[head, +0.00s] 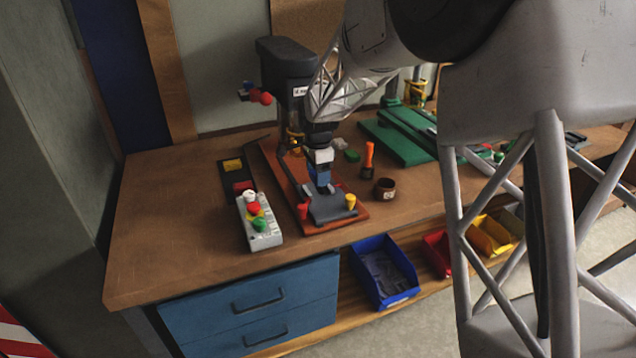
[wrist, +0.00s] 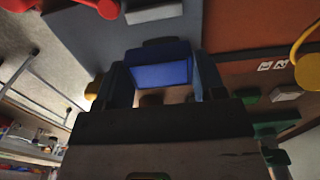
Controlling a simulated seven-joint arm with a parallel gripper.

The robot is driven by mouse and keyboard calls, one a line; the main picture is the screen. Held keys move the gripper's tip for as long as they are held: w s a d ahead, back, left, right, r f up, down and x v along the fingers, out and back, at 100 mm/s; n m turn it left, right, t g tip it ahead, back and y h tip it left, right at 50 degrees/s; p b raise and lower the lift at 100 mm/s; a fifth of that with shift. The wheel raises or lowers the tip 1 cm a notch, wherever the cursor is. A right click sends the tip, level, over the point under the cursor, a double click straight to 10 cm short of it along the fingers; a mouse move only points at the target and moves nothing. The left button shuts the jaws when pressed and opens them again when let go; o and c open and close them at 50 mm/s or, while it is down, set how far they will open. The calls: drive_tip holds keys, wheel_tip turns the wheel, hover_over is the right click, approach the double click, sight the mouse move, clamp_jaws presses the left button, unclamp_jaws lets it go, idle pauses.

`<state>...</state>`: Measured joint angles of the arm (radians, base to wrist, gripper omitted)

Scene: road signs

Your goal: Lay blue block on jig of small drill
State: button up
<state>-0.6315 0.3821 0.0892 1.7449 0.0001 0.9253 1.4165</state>
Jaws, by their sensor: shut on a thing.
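The small drill (head: 287,68) is a dark press on a red-brown base (head: 290,207) on the bench. Its jig (head: 333,208) is a grey plate at the front of that base, with a red knob (head: 302,211) and a yellow knob (head: 350,201) at its sides. My gripper (head: 322,185) points down over the back of the jig. It is shut on the blue block (head: 322,173). In the wrist view, the blue block (wrist: 160,75) sits between the two dark fingers, with the grey jig plate (wrist: 85,40) beyond it. I cannot tell whether the block touches the jig.
A control box (head: 262,236) with coloured buttons stands left of the base. An orange-handled tool (head: 369,158) and a brown cup (head: 385,188) stand to the right. A green machine base (head: 400,140) lies farther back. The bench's left part is clear.

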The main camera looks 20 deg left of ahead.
drive_tip(key=shift+f, duration=1.7)
drive_tip(key=shift+f, duration=0.15)
drive_tip(key=o, duration=1)
wheel_tip(320, 180, up, 12)
drive_tip(key=shift+r, duration=0.1)
